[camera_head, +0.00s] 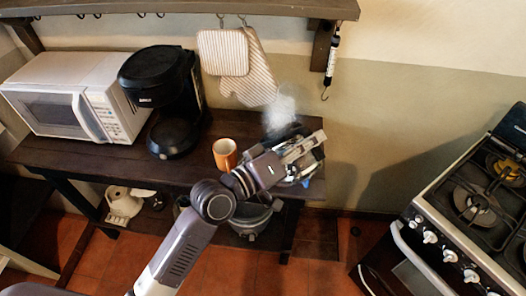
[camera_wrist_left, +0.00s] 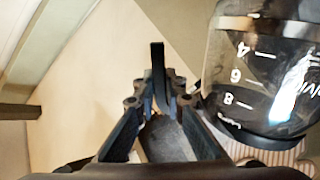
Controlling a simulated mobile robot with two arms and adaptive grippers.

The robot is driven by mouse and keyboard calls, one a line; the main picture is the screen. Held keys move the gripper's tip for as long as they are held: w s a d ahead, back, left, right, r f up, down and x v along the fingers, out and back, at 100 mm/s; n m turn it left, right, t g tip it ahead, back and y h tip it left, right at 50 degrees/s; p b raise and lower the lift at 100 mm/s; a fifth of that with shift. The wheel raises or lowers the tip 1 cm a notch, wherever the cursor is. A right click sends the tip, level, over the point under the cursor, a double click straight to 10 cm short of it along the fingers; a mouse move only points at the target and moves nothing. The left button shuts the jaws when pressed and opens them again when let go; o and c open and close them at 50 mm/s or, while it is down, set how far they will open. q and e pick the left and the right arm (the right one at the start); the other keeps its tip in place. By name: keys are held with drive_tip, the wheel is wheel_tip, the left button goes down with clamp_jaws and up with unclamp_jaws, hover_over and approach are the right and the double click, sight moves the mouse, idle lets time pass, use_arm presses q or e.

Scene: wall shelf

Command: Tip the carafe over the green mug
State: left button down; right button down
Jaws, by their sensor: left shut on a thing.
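My left gripper (camera_head: 306,148) is at the right end of the dark wooden table, in the head view. In the left wrist view its fingers (camera_wrist_left: 158,85) are shut on a narrow dark bar, which looks like the carafe's handle. The clear glass carafe (camera_wrist_left: 228,72) with white level marks fills the right of that view, beside the fingers. In the head view the arm and gripper largely hide it. I cannot make out a green mug. An orange mug (camera_head: 225,153) stands upright on the table, left of the gripper. My right gripper is out of view.
A black coffee maker (camera_head: 160,95) and a white microwave (camera_head: 75,95) stand on the table (camera_head: 90,157) to the left. Striped mitts (camera_head: 257,75) hang behind. A pale cloudy patch (camera_head: 279,112) shows above the gripper. A stove (camera_head: 465,205) stands at right.

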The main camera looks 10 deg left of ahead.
use_arm(q)
drive_tip(key=shift+w+a+r+n, duration=0.65)
drive_tip(key=shift+w+a+n, duration=0.15)
drive_tip(key=shift+n, duration=0.2)
idle(1.2)
drive_tip(key=shift+w+a, duration=0.1)
idle(0.4)
